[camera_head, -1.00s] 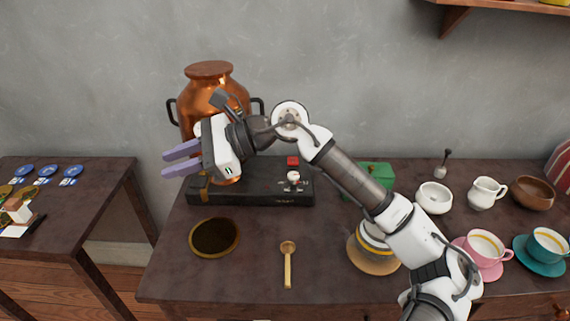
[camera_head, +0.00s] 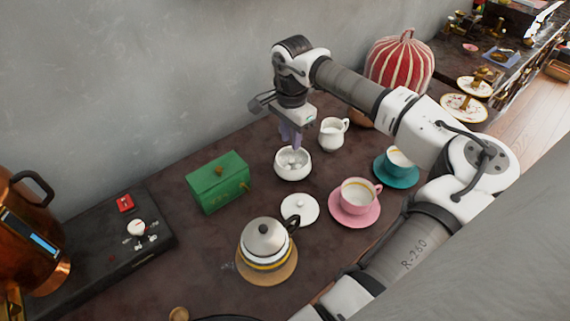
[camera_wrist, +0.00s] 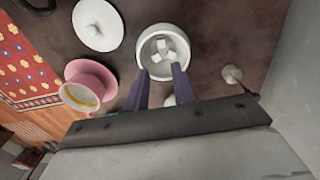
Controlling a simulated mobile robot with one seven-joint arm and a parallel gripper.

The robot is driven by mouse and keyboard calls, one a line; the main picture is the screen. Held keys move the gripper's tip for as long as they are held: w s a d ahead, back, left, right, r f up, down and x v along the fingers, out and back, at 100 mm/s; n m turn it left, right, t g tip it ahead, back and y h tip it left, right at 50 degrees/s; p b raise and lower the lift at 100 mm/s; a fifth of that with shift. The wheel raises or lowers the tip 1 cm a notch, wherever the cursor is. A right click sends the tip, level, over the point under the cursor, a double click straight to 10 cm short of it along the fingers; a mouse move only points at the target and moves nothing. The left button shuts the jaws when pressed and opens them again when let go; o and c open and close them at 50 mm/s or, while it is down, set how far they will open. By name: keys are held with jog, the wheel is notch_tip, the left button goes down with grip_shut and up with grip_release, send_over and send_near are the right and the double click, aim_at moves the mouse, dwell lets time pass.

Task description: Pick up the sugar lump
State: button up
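The white sugar bowl (camera_head: 293,174) stands open on the dark table. In the wrist view the bowl (camera_wrist: 142,46) holds several white sugar lumps (camera_wrist: 163,44); they also show small in the head view (camera_head: 290,157). My gripper (camera_head: 291,140) points down just above the bowl. In the wrist view its two purple fingers (camera_wrist: 160,70) are apart, with their tips over the bowl's near rim. No lump is seen between the fingers. From the head view I cannot tell the exact height of the tips over the lumps.
A white lid (camera_head: 299,208) lies in front of the bowl. A green box (camera_head: 217,182), a white creamer (camera_head: 332,134), a pink cup (camera_head: 357,195), a teal cup (camera_head: 398,161) and a lidded teapot (camera_head: 265,244) stand around. A striped red thing (camera_head: 400,62) is behind.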

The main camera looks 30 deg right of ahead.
aim_at(289, 162)
jog(key=f+p, duration=0.1)
jog(key=f, duration=0.4)
jog(key=f+p, duration=0.1)
jog(key=f, duration=0.3)
jog(key=shift+w+a+f, duration=0.15)
jog(key=shift+w+f, duration=0.05)
jog(key=shift+f, duration=0.15)
grip_shut()
